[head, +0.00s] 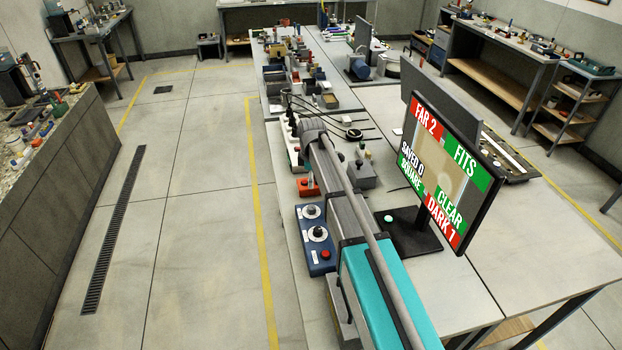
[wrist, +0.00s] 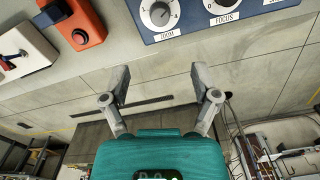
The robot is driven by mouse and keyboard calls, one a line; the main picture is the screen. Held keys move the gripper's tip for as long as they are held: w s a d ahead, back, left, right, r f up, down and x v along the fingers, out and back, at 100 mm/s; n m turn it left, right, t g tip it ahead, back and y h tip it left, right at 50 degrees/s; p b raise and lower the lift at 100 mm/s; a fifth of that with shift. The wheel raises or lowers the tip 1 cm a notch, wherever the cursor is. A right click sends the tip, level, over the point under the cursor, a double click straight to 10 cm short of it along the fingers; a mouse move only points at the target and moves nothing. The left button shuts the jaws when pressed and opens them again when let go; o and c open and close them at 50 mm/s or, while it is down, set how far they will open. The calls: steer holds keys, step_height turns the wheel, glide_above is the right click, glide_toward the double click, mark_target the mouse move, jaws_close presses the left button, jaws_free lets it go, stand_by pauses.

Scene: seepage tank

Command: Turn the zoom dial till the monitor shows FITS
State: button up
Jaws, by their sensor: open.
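The zoom dial (wrist: 160,13), a white-rimmed round knob labelled ZOOM, sits on a blue panel (wrist: 190,32) at the top of the wrist view. In the head view it appears as the upper dial (head: 311,212) on the blue box. The monitor (head: 447,172) shows FITS on green, with FAR 2 and DARK 1 on red, SQUARE and CLEAR on green, and SAVED 0. My gripper (wrist: 160,82) is open and empty, its fingers spread below the zoom dial in the picture, apart from it. I cannot make out its fingertips in the head view.
The focus dial (wrist: 222,5) sits right beside the zoom dial. A red button (head: 325,254) is on the same box. An orange box (wrist: 75,22) and a white switch box (wrist: 22,48) stand to the left. The grey floor lies beyond the bench edge.

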steer(key=s+d+m, duration=0.7)
steer(key=s, duration=0.4)
steer(key=s+d+r+m, duration=0.1)
steer(key=s+d+m, duration=0.6)
steer(key=s, duration=0.4)
steer(key=shift+d+r+m+p, duration=0.25)
steer(key=shift+r+m+p, duration=0.05)
steer(key=shift+p, duration=0.15)
steer(key=shift+s, duration=0.1)
steer(key=s+f+m+b, duration=0.1)
steer(key=s+d+f+b, duration=0.1)
steer(key=s+f+b, duration=0.1)
steer(key=s+f+m+b, duration=0.1)
steer(key=f, duration=0.1)
steer(key=shift+s+d+m+b, duration=0.2)
steer(key=shift+d+m+b, duration=0.1)
steer(key=shift+b, duration=0.1)
steer(key=shift+r, duration=0.15)
steer(key=c, duration=0.3)
steer(key=shift+s, duration=0.15)
